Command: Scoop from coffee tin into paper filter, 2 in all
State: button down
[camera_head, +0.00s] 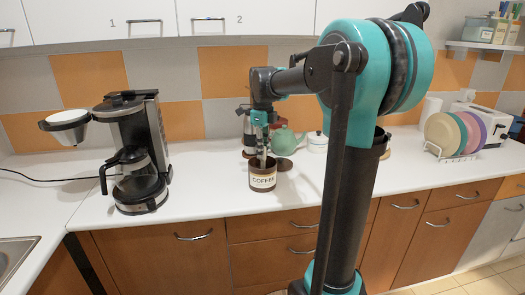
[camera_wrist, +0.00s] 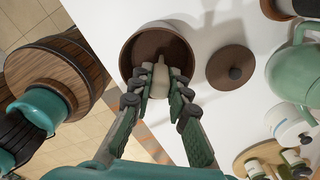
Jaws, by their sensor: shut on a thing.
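The brown coffee tin (camera_head: 263,182) with a "COFFEE" label stands open on the counter; its rim (camera_wrist: 126,58) and dark brown inside show in the wrist view. My gripper (camera_head: 262,156) points down at the tin's mouth. In the wrist view its fingers (camera_wrist: 158,92) are shut on the pale handle of a scoop (camera_wrist: 160,74), which reaches down into the tin. The scoop's bowl is hidden, so its load cannot be told. The white paper filter (camera_head: 67,117) sits in the swung-out basket of the black coffee maker (camera_head: 133,130) at the left.
The tin's round lid (camera_wrist: 231,67) lies on the counter beside the tin. A green teapot (camera_head: 285,141) stands behind it. A glass carafe (camera_head: 137,178) sits in the coffee maker. A plate rack (camera_head: 455,150) is at the right. The counter between coffee maker and tin is clear.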

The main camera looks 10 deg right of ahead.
dwell(0.3)
jog(key=shift+r, duration=5)
